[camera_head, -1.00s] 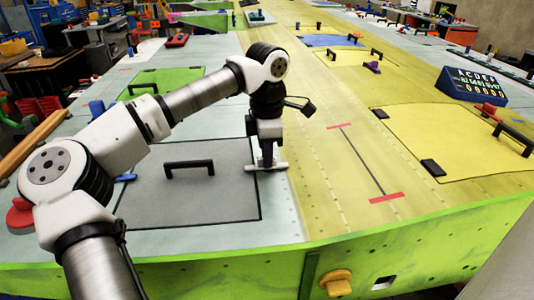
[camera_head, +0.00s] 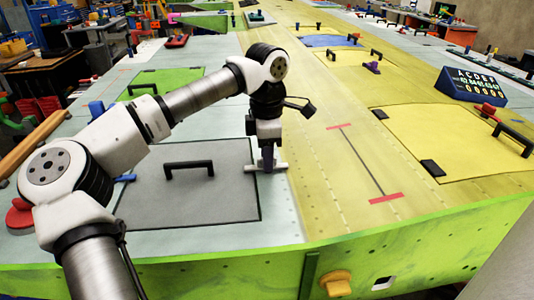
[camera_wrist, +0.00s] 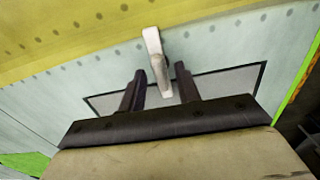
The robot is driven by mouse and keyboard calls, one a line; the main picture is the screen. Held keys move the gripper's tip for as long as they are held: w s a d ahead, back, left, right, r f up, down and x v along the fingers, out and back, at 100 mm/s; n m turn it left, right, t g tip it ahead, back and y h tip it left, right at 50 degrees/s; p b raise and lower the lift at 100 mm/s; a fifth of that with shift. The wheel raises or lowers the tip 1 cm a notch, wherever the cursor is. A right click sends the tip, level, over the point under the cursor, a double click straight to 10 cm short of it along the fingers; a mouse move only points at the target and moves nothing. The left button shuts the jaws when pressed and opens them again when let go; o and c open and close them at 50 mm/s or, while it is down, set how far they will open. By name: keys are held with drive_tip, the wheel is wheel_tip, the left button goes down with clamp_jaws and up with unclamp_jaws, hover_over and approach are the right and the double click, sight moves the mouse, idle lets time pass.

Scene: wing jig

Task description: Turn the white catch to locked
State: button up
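The white catch (camera_head: 280,167) is a light bar at the right edge of the grey panel (camera_head: 190,204). It lies crosswise over that edge in the head view, with its middle partly hidden by my fingers. My gripper (camera_head: 267,166) points down over it. In the wrist view the catch (camera_wrist: 154,42) runs lengthwise between the two dark fingers of my gripper (camera_wrist: 161,86). The fingers are apart, one on each side of the catch, and I see no clear grip on it. Whether either finger touches it, I cannot tell.
A black handle (camera_head: 189,166) stands on the grey panel, left of my gripper. A yellow panel (camera_head: 465,150) with black pieces lies to the right. An orange knob (camera_head: 336,283) sits on the green front edge. The yellow skin right of the catch is clear.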

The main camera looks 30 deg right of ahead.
wheel_tip(320, 180, up, 14)
drive_tip(key=b, duration=0.2)
drive_tip(key=shift+f, duration=0.1)
idle(0.7)
